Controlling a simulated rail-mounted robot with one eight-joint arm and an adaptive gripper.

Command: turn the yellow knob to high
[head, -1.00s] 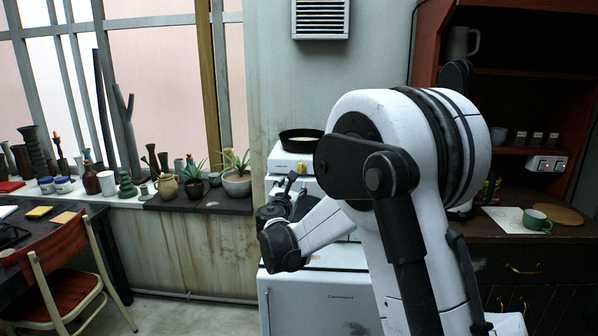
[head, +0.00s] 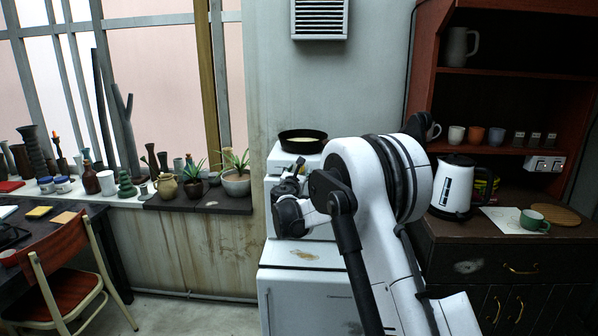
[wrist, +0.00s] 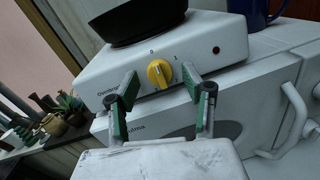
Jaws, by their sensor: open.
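The yellow knob (wrist: 159,72) sits on the front face of a white hot plate (wrist: 215,40), with small dial marks around it. I cannot read its exact setting. My gripper (wrist: 158,95) is open in the wrist view, its two green-padded fingers either side of and just short of the knob, with nothing between them. A black pan (wrist: 135,20) rests on the hot plate. In the head view the pan (head: 302,141) and hot plate (head: 283,160) show behind my arm, and my gripper (head: 292,180) is small and dark in front of them. The knob is hidden there.
A white cabinet-like appliance (head: 300,290) stands below the hot plate. A blue mug (wrist: 262,12) is behind it to the right. A curved white handle (wrist: 285,125) juts out at the right. Potted plants (head: 236,181) line the sill at the left. A white kettle (head: 453,187) stands on the right counter.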

